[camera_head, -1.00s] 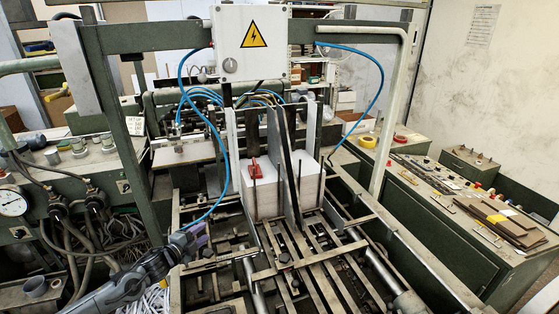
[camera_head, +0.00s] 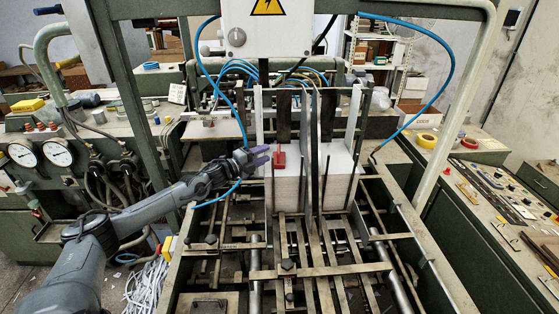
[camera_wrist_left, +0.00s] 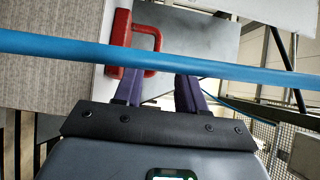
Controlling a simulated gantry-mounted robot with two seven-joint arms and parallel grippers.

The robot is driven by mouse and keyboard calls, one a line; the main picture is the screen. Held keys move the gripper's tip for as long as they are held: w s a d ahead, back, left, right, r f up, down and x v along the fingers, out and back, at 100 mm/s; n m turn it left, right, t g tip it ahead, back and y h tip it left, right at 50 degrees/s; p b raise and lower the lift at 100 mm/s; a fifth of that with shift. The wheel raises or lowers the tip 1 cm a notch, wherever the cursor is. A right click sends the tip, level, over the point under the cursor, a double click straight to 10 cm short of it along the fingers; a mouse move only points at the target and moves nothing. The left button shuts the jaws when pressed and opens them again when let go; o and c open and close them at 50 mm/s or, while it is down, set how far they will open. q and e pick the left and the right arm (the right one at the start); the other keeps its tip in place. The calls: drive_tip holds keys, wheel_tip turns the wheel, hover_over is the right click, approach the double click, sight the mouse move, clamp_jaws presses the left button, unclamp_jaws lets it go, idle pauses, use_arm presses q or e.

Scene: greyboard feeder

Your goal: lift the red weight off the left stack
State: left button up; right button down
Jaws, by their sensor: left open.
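The red weight (camera_head: 280,160) stands on top of the white left stack (camera_head: 287,192), near its left side. In the left wrist view the red weight (camera_wrist_left: 121,42) shows a red loop handle on its right side, beyond the fingertips. My left gripper (camera_head: 261,155) is just left of the weight at about its height, with its purple fingers pointing at it. In the left wrist view the left gripper (camera_wrist_left: 160,84) is open, with nothing between its fingers. My right gripper is not in view.
A blue hose (camera_wrist_left: 240,69) crosses the left wrist view in front of the weight; the hose (camera_head: 240,110) hangs by my gripper in the head view. Upright metal plates (camera_head: 315,140) divide the left stack from the right stack (camera_head: 338,185). Dark rods stand before the stacks.

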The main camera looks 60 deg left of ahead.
sight(279, 147)
use_arm(q)
drive_tip(key=shift+w+a, duration=0.1)
drive_tip(key=shift+w, duration=1.05)
drive_tip(key=shift+w+a+f, duration=0.1)
drive_tip(key=shift+w+f, duration=0.05)
drive_tip(key=shift+w, duration=1.15)
drive_tip(key=shift+w+a+f, duration=0.1)
drive_tip(key=shift+w, duration=1.2)
clamp_jaws()
drive_tip(key=shift+r, duration=0.1)
